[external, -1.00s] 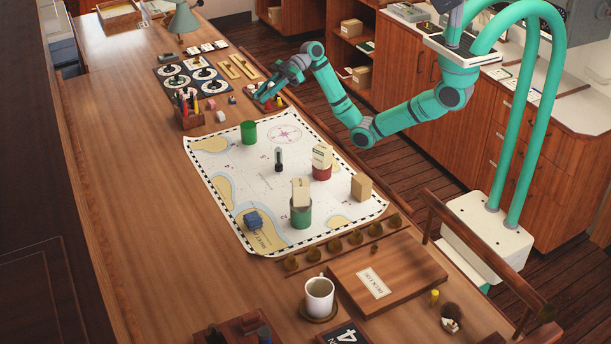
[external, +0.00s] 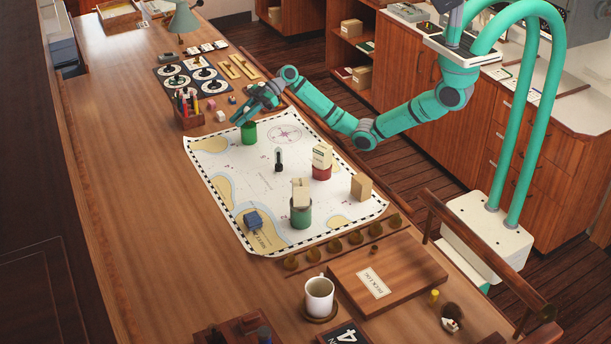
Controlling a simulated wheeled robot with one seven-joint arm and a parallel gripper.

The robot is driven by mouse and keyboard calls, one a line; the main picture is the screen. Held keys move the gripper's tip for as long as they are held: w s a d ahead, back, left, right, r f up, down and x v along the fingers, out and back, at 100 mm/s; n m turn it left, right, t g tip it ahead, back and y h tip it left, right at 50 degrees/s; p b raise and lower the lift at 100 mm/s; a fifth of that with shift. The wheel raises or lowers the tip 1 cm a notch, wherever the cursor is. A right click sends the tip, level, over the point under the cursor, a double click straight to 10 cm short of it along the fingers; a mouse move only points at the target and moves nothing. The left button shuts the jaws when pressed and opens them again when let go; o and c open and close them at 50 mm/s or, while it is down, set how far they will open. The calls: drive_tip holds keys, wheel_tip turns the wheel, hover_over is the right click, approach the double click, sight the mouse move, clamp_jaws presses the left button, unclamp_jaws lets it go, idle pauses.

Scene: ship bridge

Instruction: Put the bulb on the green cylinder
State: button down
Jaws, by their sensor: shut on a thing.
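A bright green cylinder (external: 249,134) stands upright near the top left of the chart. My gripper (external: 240,119) is at its top, slightly to the left in the picture, pointing down-left. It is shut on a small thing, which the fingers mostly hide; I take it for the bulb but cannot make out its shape. I cannot tell whether it touches the cylinder. A darker green cylinder (external: 301,218) with a beige block on top stands lower on the chart. A small dark upright object with a pale part (external: 278,160) stands mid-chart.
The chart (external: 230,165) also bears a red cylinder (external: 321,172) with a beige block, a tan block (external: 361,187) and a blue object (external: 253,221). A pen holder (external: 188,117) stands left of my gripper. A mug (external: 319,295) stands in front. The desk's left side is clear.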

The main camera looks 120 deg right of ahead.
drive_tip(key=shift+d+f, duration=0.1)
drive_tip(key=shift+f, duration=0.25)
drive_tip(key=c, duration=1.5)
unclamp_jaws()
drive_tip(key=shift+c, duration=0.2)
drive_tip(key=shift+r, duration=0.15)
drive_tip(key=v, duration=1.2)
drive_tip(key=shift+s, duration=0.2)
